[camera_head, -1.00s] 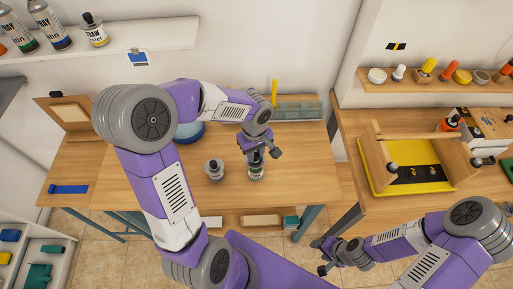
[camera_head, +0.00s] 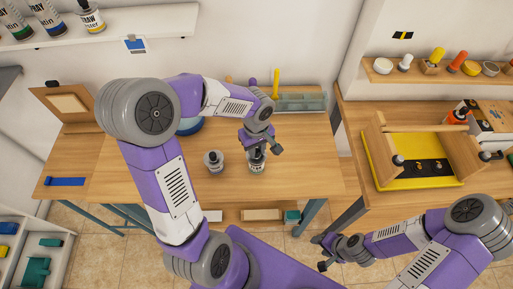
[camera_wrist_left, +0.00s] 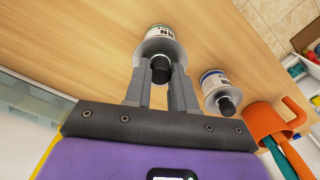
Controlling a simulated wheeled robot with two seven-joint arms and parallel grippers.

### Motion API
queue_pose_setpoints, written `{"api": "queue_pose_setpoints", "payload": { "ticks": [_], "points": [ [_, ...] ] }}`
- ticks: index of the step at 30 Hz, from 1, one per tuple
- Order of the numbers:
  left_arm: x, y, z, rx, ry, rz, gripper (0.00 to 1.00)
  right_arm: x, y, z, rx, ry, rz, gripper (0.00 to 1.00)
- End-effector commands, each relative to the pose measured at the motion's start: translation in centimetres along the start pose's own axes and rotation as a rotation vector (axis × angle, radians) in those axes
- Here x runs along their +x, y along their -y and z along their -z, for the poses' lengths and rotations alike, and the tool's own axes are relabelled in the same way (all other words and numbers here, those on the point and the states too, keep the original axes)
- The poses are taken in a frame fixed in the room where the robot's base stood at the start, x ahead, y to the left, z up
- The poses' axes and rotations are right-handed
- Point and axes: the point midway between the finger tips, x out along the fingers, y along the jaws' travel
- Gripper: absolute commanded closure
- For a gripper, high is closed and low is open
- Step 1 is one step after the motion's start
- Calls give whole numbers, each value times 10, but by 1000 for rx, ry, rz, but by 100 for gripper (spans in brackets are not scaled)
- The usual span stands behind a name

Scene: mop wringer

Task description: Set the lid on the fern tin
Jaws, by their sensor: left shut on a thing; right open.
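A white tin with a green band (camera_wrist_left: 160,32) stands on the wooden table; it also shows in the head view (camera_head: 257,168). A grey round lid (camera_wrist_left: 148,50) with a black knob is at its top. My left gripper (camera_wrist_left: 160,82) is shut on the black knob, directly above the tin. Whether the lid rests fully on the rim cannot be told. A second white tin with a blue band (camera_wrist_left: 213,82) stands beside it, with a grey lid and black knob; in the head view it is to the left (camera_head: 213,162). My right gripper (camera_head: 322,254) is open and empty, low at the right.
An orange mug (camera_wrist_left: 268,122) holding teal-handled things stands near the second tin. A clear bin (camera_head: 300,102) is at the table's back. A yellow-based wooden rack (camera_head: 415,183) is on the right bench. The table's (camera_head: 310,160) right part is clear.

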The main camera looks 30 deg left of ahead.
Motion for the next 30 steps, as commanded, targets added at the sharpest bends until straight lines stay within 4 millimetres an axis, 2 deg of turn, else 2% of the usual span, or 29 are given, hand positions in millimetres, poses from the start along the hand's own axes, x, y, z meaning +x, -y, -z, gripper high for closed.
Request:
{"api": "queue_pose_setpoints", "payload": {
  "ticks": [30],
  "points": [
    [2,0,0,1,-1,0,100,7,-3,0,0,0,0,48]
  ]
}}
